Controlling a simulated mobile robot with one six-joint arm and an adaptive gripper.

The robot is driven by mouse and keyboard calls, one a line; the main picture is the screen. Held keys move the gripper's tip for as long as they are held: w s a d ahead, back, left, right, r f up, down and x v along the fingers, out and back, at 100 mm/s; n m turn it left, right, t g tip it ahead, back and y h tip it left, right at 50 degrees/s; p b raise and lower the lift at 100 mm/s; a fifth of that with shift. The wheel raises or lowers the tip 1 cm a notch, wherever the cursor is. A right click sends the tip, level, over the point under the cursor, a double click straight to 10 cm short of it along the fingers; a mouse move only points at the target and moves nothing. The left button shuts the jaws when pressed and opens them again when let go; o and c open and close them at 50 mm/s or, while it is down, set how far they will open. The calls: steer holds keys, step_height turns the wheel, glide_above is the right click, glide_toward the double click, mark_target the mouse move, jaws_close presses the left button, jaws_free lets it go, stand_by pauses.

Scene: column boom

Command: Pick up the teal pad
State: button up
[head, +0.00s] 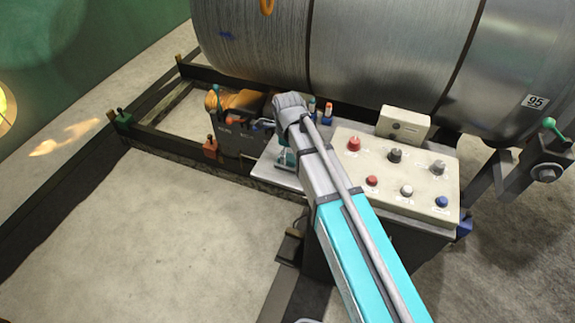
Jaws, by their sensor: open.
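My arm reaches up from the bottom right and bends at its far end above the left part of a light grey work surface (268,171). My gripper (284,163) is mostly hidden behind my own arm; only a small teal and dark part shows at the arm's left edge, low over that surface. It is open. I cannot make out the teal pad for certain; the arm covers much of the surface there. I cannot tell how far the gripper is from the pad.
A control panel (388,165) with several coloured knobs stands right of the arm, with a beige box (403,125) behind. A dark tool bin (237,138) is at the left. A large metal drum (390,50) fills the back. Floor at front left is clear.

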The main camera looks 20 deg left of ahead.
steer(key=shift+f+b, duration=0.7)
steer(key=shift+f, duration=0.25)
steer(key=c, duration=1.2)
